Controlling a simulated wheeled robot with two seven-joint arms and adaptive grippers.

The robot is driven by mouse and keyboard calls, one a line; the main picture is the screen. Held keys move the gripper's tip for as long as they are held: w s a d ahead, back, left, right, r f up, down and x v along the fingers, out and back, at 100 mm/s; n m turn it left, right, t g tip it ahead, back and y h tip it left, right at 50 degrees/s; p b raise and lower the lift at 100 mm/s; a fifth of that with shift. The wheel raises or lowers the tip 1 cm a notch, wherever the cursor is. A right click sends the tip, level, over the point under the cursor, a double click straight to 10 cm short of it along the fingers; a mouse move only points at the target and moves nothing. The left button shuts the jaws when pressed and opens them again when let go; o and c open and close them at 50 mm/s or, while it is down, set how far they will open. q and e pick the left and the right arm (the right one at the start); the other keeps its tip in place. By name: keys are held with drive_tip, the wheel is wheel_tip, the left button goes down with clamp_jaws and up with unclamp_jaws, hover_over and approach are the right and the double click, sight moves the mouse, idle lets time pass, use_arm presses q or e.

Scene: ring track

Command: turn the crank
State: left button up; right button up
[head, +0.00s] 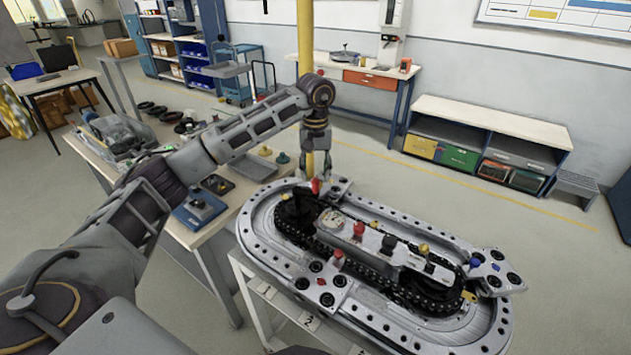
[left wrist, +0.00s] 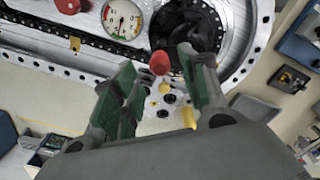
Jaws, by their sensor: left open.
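The ring track (head: 262,262) is a grey metal oval with a black chain inside it, on a stand in front of me. A red crank knob (head: 315,186) stands at its far left end, by a dark round wheel (left wrist: 186,35). My left gripper (head: 316,168) points down just above this knob. In the left wrist view the red knob (left wrist: 160,63) appears between the tips of my open left gripper (left wrist: 158,70). I cannot tell whether the fingers touch it. The crank's arm is mostly hidden. My right gripper is not in view.
A gauge (left wrist: 122,18) and another red knob (head: 359,229) sit on the track's middle plate. A workbench (head: 236,190) with tools and parts stands to the left. A low cabinet (head: 480,130) is at the back right. The floor between is clear.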

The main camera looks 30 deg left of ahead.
sight(316, 178)
use_arm(q)
wheel_tip(316, 178, down, 3)
drive_tip(key=shift+r, duration=0.1)
drive_tip(key=shift+f, duration=0.75)
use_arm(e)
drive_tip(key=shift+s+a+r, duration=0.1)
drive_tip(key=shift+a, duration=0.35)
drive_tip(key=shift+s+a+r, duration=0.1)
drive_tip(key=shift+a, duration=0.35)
use_arm(q)
drive_tip(key=shift+c, duration=0.3)
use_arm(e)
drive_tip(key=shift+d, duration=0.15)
use_arm(q)
clamp_jaws()
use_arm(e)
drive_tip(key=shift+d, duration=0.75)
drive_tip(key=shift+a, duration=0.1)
